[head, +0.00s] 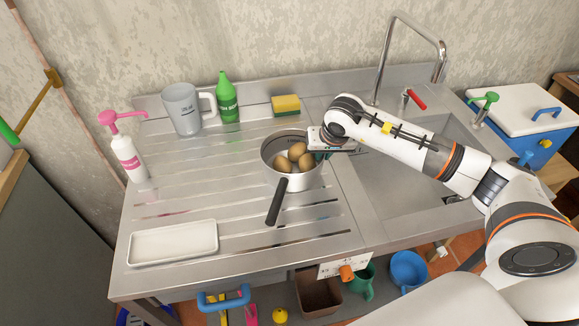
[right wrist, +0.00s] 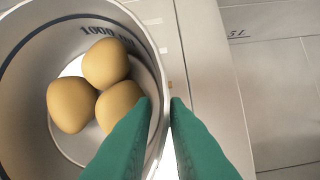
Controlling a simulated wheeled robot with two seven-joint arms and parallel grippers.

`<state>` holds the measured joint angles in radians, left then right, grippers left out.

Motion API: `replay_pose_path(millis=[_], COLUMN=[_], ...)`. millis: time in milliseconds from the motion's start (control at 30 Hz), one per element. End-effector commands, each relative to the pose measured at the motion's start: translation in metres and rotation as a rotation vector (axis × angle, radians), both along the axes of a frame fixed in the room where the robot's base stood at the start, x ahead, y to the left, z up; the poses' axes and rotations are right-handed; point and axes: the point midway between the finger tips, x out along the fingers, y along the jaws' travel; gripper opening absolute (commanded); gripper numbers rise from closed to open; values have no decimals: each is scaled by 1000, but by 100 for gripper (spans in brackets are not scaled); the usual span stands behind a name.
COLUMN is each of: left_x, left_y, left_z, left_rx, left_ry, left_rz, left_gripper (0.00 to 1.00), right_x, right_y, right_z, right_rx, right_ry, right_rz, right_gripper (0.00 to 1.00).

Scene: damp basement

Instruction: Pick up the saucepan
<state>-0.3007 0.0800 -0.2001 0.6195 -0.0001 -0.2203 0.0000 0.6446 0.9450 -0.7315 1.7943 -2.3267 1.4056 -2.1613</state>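The saucepan (head: 301,186) stands upright on the ribbed steel drainer, with a light metal body and a dark handle (head: 277,203) pointing toward the front. Several brown eggs (head: 296,155) lie inside it; three show in the right wrist view (right wrist: 105,64). My right gripper (head: 322,154) is at the pan's right rim. In the right wrist view its green fingers (right wrist: 160,100) straddle the pan wall, one inside and one outside, closed up close on it. The pan wall (right wrist: 145,40) shows a volume mark inside. My left gripper is not in view.
A measuring jug (head: 182,110), green bottle (head: 228,100) and sponge (head: 285,105) stand behind the pan. A pink pump bottle (head: 128,158) is at left, a white tray (head: 173,243) at front left. The sink basin (head: 400,195) and tap (head: 441,62) lie to the right.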

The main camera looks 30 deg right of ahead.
Motion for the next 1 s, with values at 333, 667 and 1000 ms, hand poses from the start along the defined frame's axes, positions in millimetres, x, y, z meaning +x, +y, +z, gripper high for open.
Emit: replay_pose_path(millis=[333,667,1000], left_x=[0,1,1], left_y=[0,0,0], left_z=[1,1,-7], left_rx=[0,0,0], left_ry=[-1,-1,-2], left_rz=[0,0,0], left_gripper=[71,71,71], right_x=[2,3,4], right_y=[0,0,0], right_z=[-5,-3,20], right_rx=[0,2,0], right_ry=[0,-5,-11], right_rz=[1,0,1], right_gripper=[5,0,0])
